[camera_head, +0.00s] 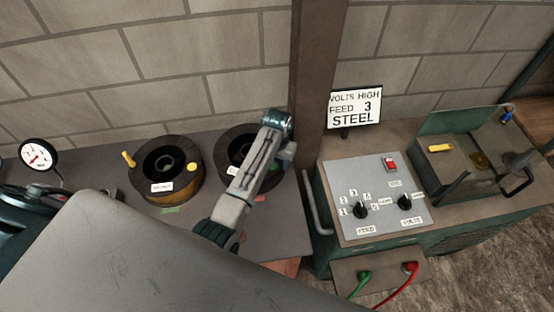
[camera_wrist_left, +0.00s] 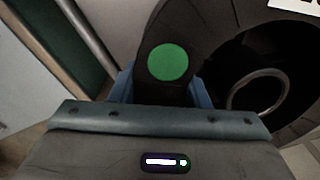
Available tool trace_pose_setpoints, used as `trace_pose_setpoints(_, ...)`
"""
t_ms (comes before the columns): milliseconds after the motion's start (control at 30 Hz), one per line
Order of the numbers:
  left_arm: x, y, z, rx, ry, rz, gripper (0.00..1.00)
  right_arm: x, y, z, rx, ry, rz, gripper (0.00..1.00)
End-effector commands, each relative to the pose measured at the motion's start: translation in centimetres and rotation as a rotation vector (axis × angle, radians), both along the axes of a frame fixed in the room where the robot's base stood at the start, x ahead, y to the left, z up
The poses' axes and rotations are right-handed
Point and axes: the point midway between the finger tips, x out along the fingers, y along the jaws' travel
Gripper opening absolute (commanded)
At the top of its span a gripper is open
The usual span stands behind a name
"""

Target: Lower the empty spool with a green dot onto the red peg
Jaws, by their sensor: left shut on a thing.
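The dark empty spool (camera_head: 236,143) is at the middle of the bench in the head view, partly hidden behind my left arm. In the left wrist view its dark flange (camera_wrist_left: 215,28) fills the upper right, with the round green dot (camera_wrist_left: 168,62) on the rim. My left gripper (camera_head: 287,155) is at the right side of the spool. Its blue fingers (camera_wrist_left: 162,88) are shut on the rim at the dot. A pale ring shows inside the spool's dark centre hole in the wrist view. I cannot make out the red peg. My right gripper is not in view.
A wire-filled spool (camera_head: 168,168) with a yellow dot stands left of the empty one. A round gauge (camera_head: 38,155) is at far left. A brown post (camera_head: 317,70), a sign (camera_head: 355,107) and a control panel (camera_head: 375,195) with knobs stand to the right.

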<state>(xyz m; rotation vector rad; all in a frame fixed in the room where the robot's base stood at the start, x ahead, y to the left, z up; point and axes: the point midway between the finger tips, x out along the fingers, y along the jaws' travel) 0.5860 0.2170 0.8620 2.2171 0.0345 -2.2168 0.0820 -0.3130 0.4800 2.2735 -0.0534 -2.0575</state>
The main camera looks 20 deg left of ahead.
Motion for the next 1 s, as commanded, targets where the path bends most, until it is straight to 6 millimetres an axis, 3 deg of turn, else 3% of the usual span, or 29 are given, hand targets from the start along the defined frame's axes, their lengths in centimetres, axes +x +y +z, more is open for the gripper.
trace_pose_setpoints(367, 0.0, 0.0, -0.1, 0.001, 0.0, 0.0, 0.11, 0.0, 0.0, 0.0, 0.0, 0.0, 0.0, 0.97)
trace_pose_setpoints(400, 0.0, 0.0, -0.1, 0.001, 0.0, 0.0, 0.48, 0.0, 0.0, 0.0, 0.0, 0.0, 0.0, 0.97)
trace_pose_setpoints(500, 0.0, 0.0, -0.1, 0.001, 0.0, 0.0, 0.68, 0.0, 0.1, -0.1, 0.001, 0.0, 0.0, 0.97)
trace_pose_setpoints(833, 0.0, 0.0, 0.0, 0.0, 0.0, 0.0, 0.68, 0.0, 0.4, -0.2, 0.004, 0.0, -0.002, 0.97)
trace_pose_setpoints(1000, 0.1, 0.0, 2.0, 0.0, -0.004, 0.0, 0.68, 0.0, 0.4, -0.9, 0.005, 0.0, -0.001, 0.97)
